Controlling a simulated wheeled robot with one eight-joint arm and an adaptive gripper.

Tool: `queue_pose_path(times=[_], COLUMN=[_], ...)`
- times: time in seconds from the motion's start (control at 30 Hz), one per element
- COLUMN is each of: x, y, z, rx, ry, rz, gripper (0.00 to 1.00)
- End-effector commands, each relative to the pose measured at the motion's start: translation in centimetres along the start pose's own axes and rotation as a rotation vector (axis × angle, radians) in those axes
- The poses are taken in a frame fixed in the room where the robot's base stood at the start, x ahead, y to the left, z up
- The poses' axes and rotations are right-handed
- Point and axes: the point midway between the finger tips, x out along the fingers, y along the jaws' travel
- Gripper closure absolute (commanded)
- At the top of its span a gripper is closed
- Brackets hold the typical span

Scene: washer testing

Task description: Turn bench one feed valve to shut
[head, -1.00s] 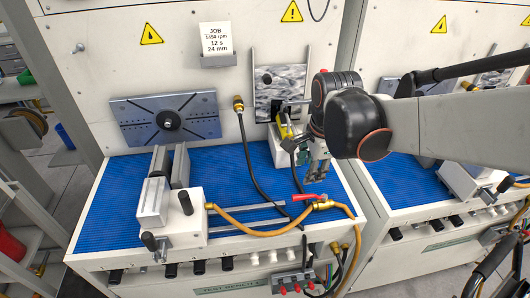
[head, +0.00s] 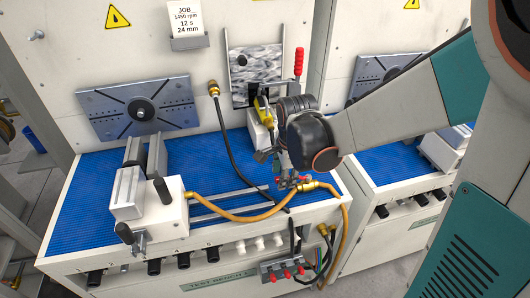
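The feed valve is a small brass fitting (head: 309,186) with a red lever, in line with the orange hose at the front right of bench one. My gripper (head: 289,182) points down at the lever, in front of or around it. Bits of red show beside the fingers, but most of the lever is hidden, so its angle is unclear. The fingers are too small and overlapped to tell whether they are open or shut on the lever.
The orange hose (head: 238,215) runs left to a white vise block (head: 163,210). A black hose (head: 232,140) hangs close behind my gripper. A clamp with an upright red handle (head: 298,62) stands behind my arm. The blue mat (head: 85,205) is bare at left.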

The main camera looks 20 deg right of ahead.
Motion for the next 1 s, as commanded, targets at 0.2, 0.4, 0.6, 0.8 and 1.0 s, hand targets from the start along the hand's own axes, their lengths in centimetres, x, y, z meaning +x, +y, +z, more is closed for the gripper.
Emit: queue_pose_path(times=[0.2,0.4,0.6,0.8,1.0], x=[0.85,0.81,0.8,0.8,0.86], y=[0.0,0.02,0.03,0.01,-0.3], z=[0.0,0.0,0.0,-0.03,-0.44], rx=[0.0,0.0,0.0,0.001,0.029], ry=[0.0,0.0,0.0,0.0,0.006], rz=[0.0,0.0,0.0,0.0,0.0], gripper=[0.61,0.61,1.0,1.0,1.0])
